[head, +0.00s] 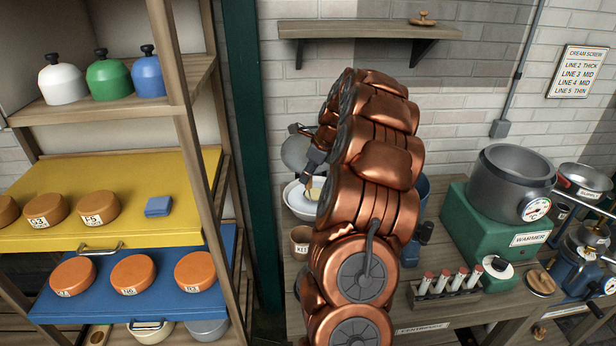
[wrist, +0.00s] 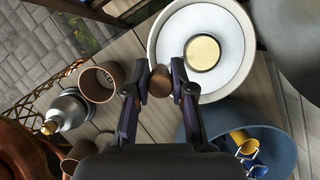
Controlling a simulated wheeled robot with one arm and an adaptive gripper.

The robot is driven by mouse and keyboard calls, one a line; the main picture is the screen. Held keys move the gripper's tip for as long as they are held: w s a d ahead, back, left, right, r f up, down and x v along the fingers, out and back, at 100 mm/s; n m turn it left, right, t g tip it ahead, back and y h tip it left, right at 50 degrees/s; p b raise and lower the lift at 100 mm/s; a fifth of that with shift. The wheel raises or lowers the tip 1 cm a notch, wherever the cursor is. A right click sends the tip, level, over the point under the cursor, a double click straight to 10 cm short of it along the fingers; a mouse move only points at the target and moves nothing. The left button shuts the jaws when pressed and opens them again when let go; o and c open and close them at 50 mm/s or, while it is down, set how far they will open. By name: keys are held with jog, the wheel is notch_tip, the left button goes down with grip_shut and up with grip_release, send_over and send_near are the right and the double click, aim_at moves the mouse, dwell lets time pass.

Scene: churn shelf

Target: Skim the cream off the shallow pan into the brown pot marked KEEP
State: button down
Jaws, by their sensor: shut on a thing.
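My gripper (head: 311,172) is shut on a brown handle (wrist: 162,83), also seen almost end-on between the fingers (wrist: 165,82) in the wrist view. A round cream-coloured patch with a dark rim (wrist: 202,53) shows beyond the handle, inside the white shallow pan (wrist: 160,42). I cannot tell whether it is a filled skimmer bowl or cream lying in the pan. In the head view the pan (head: 292,199) is partly hidden by my arm. A brown pot (head: 300,243) with a pale, unreadable label stands in front of it. In the wrist view a brown pot (wrist: 84,88) stands left of my gripper.
A blue vessel (wrist: 240,108) holding coloured-handled tools stands right of my gripper. A grey metal bottle (wrist: 70,108) stands beyond the brown pot. A green warmer (head: 500,228) with a metal pot and a rack of tubes (head: 444,284) occupy the bench's right. A wall shelf (head: 360,29) hangs above.

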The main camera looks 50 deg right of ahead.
jog(key=shift+r+p, duration=1.55)
jog(key=shift+r, duration=2.15)
